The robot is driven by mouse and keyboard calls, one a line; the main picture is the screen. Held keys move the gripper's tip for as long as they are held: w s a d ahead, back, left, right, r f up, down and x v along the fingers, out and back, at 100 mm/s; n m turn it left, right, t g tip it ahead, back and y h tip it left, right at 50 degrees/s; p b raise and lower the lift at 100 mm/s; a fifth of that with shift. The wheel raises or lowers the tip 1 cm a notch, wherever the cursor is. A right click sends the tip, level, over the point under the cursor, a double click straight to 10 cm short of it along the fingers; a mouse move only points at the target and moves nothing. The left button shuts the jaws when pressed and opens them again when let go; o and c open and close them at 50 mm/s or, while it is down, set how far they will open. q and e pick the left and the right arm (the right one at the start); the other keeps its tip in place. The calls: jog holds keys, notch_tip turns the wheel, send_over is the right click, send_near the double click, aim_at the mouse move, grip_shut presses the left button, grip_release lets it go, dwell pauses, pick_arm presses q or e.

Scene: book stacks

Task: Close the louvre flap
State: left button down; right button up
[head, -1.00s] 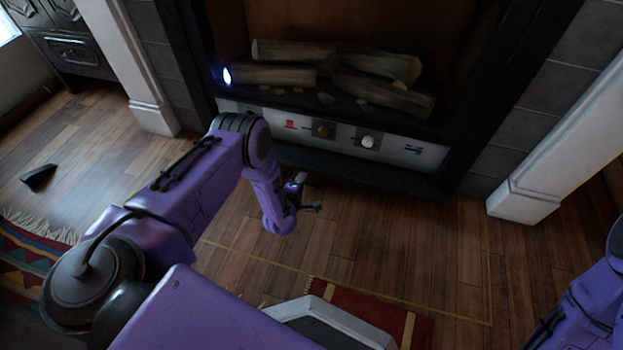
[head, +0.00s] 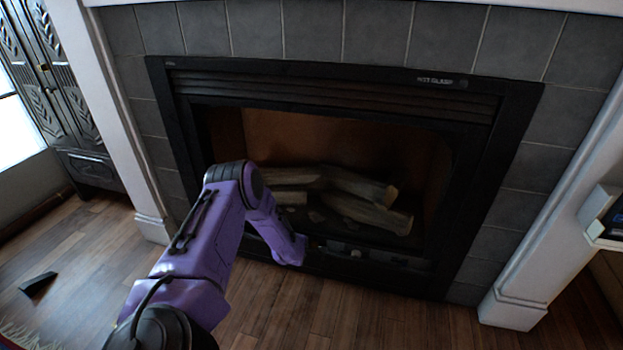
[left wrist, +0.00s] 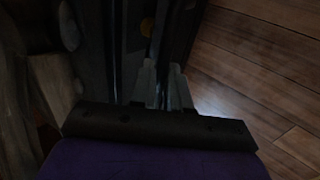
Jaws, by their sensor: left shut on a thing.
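The louvre flap (head: 390,278) is the dark strip along the bottom of the black fireplace in the head view. It stands partly raised, and the control strip with a pale knob (head: 356,253) still shows above its edge. My left gripper is at the left part of the flap; in the head view its fingers are hidden by my wrist. In the left wrist view my left gripper (left wrist: 163,75) is shut on the flap's thin dark edge (left wrist: 180,38), with a yellowish knob (left wrist: 147,25) close by. My right gripper is out of view.
Logs (head: 358,187) lie in the firebox (head: 300,135) above the flap. White pillars stand on both sides, the right one (head: 550,235) clear of my arm. The wooden floor (head: 345,325) in front is free. A small dark wedge (head: 38,283) lies far left.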

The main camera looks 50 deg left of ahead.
pick_arm(q)
jog(key=shift+w+a+r, duration=0.35)
jog(key=shift+w+a, duration=0.15)
jog(key=shift+w, duration=0.2)
jog(key=shift+w+a+r, duration=0.3)
jog(key=shift+w+a, duration=0.2)
jog(key=shift+w, duration=0.2)
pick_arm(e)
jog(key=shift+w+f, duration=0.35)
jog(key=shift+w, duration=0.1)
